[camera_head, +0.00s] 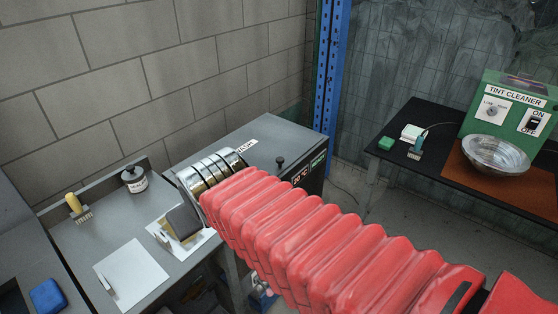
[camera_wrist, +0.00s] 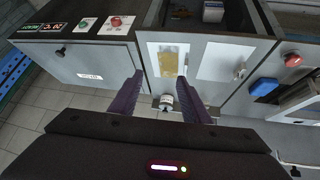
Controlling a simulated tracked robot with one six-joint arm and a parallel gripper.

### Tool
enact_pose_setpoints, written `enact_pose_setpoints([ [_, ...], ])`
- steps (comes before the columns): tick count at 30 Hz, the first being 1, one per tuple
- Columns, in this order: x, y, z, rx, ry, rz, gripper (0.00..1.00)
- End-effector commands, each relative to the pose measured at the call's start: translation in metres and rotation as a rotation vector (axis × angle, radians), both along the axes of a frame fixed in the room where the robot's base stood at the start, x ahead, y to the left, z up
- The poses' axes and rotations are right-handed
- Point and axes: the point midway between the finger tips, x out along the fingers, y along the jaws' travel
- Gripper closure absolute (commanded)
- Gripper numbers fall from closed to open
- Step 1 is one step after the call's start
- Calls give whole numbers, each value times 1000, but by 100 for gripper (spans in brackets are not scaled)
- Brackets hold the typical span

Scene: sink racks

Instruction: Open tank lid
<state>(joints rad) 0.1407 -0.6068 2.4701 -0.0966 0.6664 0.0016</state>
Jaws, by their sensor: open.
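The grey tank (camera_head: 255,145) stands behind my arm in the head view. Its flat lid is down and has a small black knob (camera_head: 280,162) and a white label near its far edge. In the wrist view the lid (camera_wrist: 98,62) is at the upper left, with the black knob (camera_wrist: 60,51) near its left edge. My gripper (camera_wrist: 160,76) is open and empty, its two purple fingers to the right of the lid and apart from the knob. In the head view my red-sleeved arm hides part of the tank's front.
The left counter holds a black-topped jar (camera_head: 134,180), a yellow-handled brush (camera_head: 75,207), a white sheet (camera_head: 130,273) and a blue block (camera_head: 47,296). A blue post (camera_head: 331,80) rises behind the tank. At right, a table bears a green tint cleaner (camera_head: 510,115) and a metal bowl (camera_head: 496,155).

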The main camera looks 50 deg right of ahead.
Motion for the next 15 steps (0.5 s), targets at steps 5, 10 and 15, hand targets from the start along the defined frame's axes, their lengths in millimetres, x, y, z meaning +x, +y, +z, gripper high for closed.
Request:
enact_pose_setpoints([
  [5,45,-58,-3,-83,-83,-67,57],
  [10,81,-112,-7,-157,-161,-101,57],
  [15,107,-164,-15,-218,-235,-115,57],
])
